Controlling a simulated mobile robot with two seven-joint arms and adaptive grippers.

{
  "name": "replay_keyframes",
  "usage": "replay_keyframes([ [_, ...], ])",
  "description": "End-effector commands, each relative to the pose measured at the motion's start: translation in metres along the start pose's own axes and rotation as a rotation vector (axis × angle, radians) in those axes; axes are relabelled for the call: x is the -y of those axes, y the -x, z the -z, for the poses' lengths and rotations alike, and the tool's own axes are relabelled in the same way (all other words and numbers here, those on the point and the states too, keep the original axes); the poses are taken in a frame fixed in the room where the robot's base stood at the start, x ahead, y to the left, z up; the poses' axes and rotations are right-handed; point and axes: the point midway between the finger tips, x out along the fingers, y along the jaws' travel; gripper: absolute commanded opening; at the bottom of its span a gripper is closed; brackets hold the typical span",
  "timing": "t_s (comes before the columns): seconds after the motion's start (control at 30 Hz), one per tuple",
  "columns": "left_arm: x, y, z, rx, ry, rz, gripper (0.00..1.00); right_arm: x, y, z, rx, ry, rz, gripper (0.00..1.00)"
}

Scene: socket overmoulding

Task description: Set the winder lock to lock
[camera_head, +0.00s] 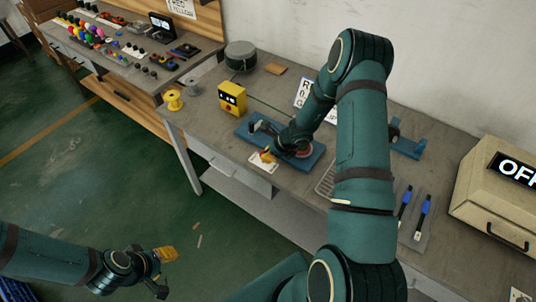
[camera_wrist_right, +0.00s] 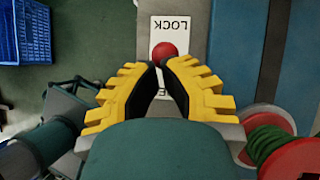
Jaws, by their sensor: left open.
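The winder lock is a white plate (camera_wrist_right: 189,22) with a red ball knob (camera_wrist_right: 165,51) below the printed word LOCK. Another label lower on the plate is mostly hidden by my fingers. In the head view the plate (camera_head: 258,165) lies at the table's front edge, beside the blue winder base (camera_head: 316,161). My right gripper (camera_wrist_right: 160,66) is at the knob, its yellow fingers close together with a narrow gap. Whether they touch or grip the knob is unclear. My left gripper (camera_head: 165,262) is open and empty, low at left, away from the table.
A yellow box (camera_head: 232,98) and a yellow spool (camera_head: 174,100) stand left of the winder. A green-wound spool with red flanges (camera_wrist_right: 290,150) is close to my right gripper. A beige OFF case (camera_head: 500,190) and blue-handled tools (camera_head: 421,212) lie at right.

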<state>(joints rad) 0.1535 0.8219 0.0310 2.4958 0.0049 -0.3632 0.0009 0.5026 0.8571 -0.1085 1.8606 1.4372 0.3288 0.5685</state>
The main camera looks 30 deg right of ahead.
Motion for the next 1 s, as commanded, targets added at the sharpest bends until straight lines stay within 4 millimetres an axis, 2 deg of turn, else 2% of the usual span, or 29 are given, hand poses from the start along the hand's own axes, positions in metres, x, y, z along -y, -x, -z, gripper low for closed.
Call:
replay_keyframes([
  [0.33,0.0,0.001,0.0,0.0,0.0,0.0,0.47,0.0,0.001,-0.001,0.0,0.0,0.0,0.0],
  [0.7,-0.004,0.01,0.001,0.0,0.0,0.0,0.47,-0.001,0.013,-0.009,0.0,0.001,0.0,0.0],
  [1.0,-0.004,0.01,0.001,0.0,0.0,0.0,0.47,-0.001,0.013,-0.009,0.0,0.0,0.0,0.0],
])
